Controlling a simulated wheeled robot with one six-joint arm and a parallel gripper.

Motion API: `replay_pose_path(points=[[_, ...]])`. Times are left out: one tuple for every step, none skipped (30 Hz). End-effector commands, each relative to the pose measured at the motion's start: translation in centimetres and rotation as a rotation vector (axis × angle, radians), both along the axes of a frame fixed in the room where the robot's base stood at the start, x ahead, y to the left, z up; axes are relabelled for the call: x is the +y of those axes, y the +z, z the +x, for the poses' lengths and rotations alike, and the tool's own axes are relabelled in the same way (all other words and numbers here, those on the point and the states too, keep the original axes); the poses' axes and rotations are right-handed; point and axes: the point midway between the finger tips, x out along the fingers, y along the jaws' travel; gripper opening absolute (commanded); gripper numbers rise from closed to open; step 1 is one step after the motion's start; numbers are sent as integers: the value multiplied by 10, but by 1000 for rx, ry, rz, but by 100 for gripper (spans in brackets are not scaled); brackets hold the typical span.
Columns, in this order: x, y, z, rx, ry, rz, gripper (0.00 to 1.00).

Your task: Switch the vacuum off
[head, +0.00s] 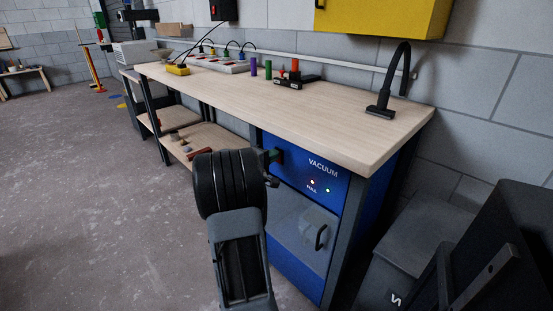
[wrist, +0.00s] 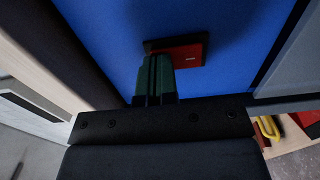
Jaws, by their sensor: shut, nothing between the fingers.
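The vacuum is a blue cabinet under the bench, with a blue front panel (head: 335,180) lettered VACUUM. Two small lights glow on it: a pinkish-red one (head: 312,182) above the word FULL and a green one (head: 327,190). In the wrist view a red switch piece (wrist: 190,52) sits on the blue panel (wrist: 225,20). My gripper (wrist: 158,62) is shut and empty, its dark green fingers pointing at the panel and overlapping the left part of the red piece. I cannot tell whether they touch it. In the head view my arm hides the switch; my gripper (head: 280,156) is at the panel's upper left.
The wooden bench top (head: 330,110) overhangs just above my gripper. A clear-fronted compartment with a dark handle (head: 321,237) is below the panel. A lower shelf (head: 200,140) with loose items lies left. A dark box (head: 500,250) stands right. Open floor (head: 90,180) lies left.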

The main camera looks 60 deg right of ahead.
Motion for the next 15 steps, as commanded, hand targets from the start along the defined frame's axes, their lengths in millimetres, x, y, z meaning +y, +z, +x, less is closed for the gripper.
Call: replay_pose_path(points=[[-1, -1, -1, 0, 0, 0, 0], [-1, 0, 0, 1, 0, 0, 0], [0, 0, 0, 1, 0, 0, 0], [0, 0, 0, 1, 0, 0, 0], [1, -1, 1, 0, 1, 0, 0], [3, -1, 1, 0, 1, 0, 0], [5, -1, 2, 0, 1, -1, 0], [8, -1, 3, 1, 1, -1, 0], [11, -1, 4, 1, 1, -1, 0], [13, -2, 5, 1, 1, -1, 0], [16, -2, 6, 1, 1, 0, 0], [19, -1, 7, 0, 2, 0, 0], [21, -1, 7, 0, 2, 0, 0], [24, -1, 8, 0, 2, 0, 0], [27, -1, 9, 0, 2, -1, 0]])
